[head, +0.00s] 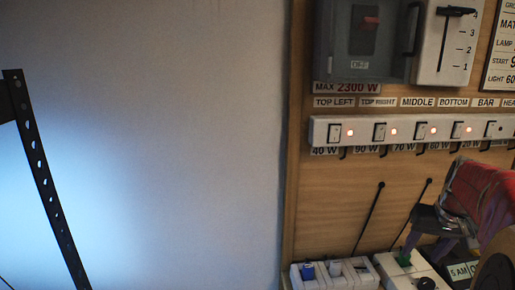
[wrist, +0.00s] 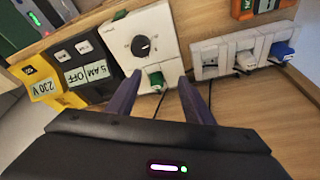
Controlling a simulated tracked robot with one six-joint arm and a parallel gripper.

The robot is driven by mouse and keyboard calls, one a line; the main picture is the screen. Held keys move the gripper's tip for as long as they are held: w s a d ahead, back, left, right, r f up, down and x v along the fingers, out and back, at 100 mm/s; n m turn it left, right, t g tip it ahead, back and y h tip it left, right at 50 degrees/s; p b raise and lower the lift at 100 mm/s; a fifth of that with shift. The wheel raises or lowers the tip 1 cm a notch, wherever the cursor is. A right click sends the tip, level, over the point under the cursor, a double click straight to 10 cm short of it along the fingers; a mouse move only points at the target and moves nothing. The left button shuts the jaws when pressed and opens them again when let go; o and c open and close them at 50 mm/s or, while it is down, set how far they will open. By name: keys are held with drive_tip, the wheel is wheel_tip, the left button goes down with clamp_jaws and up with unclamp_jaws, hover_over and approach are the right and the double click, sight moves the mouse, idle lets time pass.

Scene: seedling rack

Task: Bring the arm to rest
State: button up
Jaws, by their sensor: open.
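My gripper (head: 425,246) is at the lower right of the head view, at the end of my red-sleeved arm, in front of the wooden panel's foot. In the wrist view my gripper (wrist: 160,80) shows two dark purple fingers spread apart with nothing held between them.
A wooden panel (head: 330,200) carries a switch strip (head: 360,131) with several lit red lamps, a grey breaker box (head: 362,40) and a slider (head: 443,40). White sockets (head: 335,275) stand at its foot.

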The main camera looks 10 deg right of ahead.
drive_tip(key=s+a+n+t, duration=0.1)
drive_tip(key=s+a+n, duration=0.2)
drive_tip(key=a, duration=1.4)
drive_tip(key=s+a+f+n+t+y, duration=0.1)
drive_tip(key=s+a+n, duration=0.1)
drive_tip(key=s+a, duration=0.7)
drive_tip(key=a, duration=0.8)
drive_tip(key=shift+f+n, duration=0.25)
drive_tip(key=shift+n, duration=0.15)
drive_tip(key=shift+c, duration=0.5)
